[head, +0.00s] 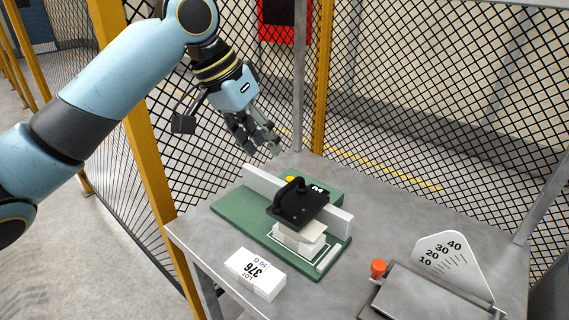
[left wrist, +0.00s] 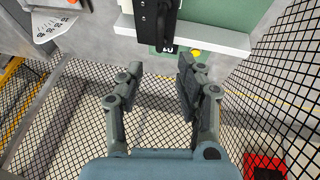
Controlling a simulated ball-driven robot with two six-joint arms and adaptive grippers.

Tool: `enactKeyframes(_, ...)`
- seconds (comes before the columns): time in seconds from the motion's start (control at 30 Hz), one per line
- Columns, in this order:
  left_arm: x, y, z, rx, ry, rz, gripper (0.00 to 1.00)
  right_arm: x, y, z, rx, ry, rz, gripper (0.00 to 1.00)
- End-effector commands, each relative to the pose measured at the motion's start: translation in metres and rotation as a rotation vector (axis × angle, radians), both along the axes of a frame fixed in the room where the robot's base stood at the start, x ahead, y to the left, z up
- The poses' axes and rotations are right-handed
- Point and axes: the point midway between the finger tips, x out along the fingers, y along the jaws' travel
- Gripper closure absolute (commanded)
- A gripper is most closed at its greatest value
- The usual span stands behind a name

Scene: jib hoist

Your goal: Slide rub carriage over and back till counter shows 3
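The black rub carriage (head: 300,208) with its raised handle sits across a white rail (head: 262,183) on a green base (head: 228,208). Pale blocks (head: 292,240) are under its near side. A small counter (head: 318,188) with white digits is behind the carriage, beside a yellow spot; its digits are too small to read surely. My left gripper (head: 268,142) is above and behind the base, apart from the carriage. In the left wrist view its fingers (left wrist: 155,88) are spread with nothing between them, and the carriage (left wrist: 153,18) is at the top edge. My right gripper is not in view.
A white box (head: 254,274) marked 376 lies at the table's front. A grey device with a numbered scale (head: 452,262) and an orange knob (head: 378,268) stands at the right. Mesh fence and a yellow post (head: 320,80) stand behind the table.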

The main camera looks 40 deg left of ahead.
Motion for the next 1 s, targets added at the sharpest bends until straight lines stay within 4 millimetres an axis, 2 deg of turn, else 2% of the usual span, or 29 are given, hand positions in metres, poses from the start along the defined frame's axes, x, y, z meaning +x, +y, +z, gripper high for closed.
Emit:
enactKeyframes(0.3, 0.021, -0.014, -0.057, -0.006, 0.002, 0.001, 0.64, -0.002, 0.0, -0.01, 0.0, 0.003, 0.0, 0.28)
enactKeyframes(0.5, 0.033, -0.02, -0.085, -0.002, 0.0, 0.0, 0.64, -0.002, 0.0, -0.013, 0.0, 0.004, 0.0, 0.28)
enactKeyframes(0.67, 0.037, -0.022, -0.094, 0.0, -0.001, -0.001, 0.64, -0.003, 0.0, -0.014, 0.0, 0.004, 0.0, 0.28)
enactKeyframes(0.93, 0.037, -0.022, -0.094, 0.002, -0.002, -0.001, 0.64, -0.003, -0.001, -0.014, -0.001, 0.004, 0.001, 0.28)
enactKeyframes(1.0, 0.037, -0.022, -0.094, 0.002, -0.002, -0.001, 0.73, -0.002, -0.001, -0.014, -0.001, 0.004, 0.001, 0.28)
